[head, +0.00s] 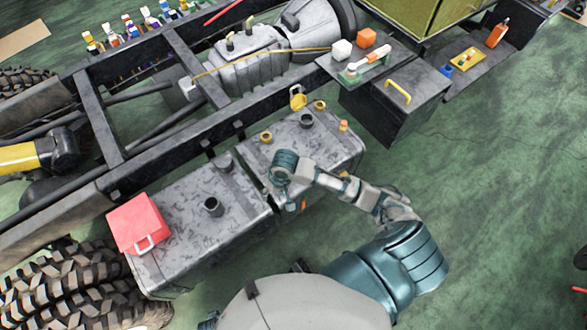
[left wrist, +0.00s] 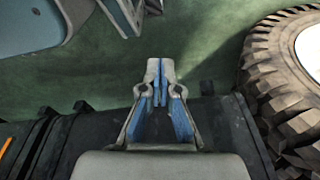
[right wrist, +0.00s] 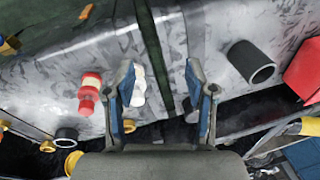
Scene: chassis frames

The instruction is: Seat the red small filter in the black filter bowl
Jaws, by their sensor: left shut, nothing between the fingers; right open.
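The red small filter (right wrist: 88,92), with a pale band, stands on the grey metal tank in the right wrist view, left of my gripper. My arm hides it in the head view. A black open cup (right wrist: 67,135), which looks like the black filter bowl, also shows on the right tank in the head view (head: 306,121). My right gripper (right wrist: 163,75) is open and empty over the gap between the tanks; it also shows in the head view (head: 290,198). My left gripper (left wrist: 159,75) is shut and empty; the head view does not show it.
A white piece (right wrist: 138,85) stands beside the red filter. Brass cups (head: 265,137) surround the black cup. A dark open cylinder (head: 213,206) and a red box (head: 138,222) sit on the left tank. Big tyres (head: 60,290) stand lower left. Green floor (head: 500,200) is open at right.

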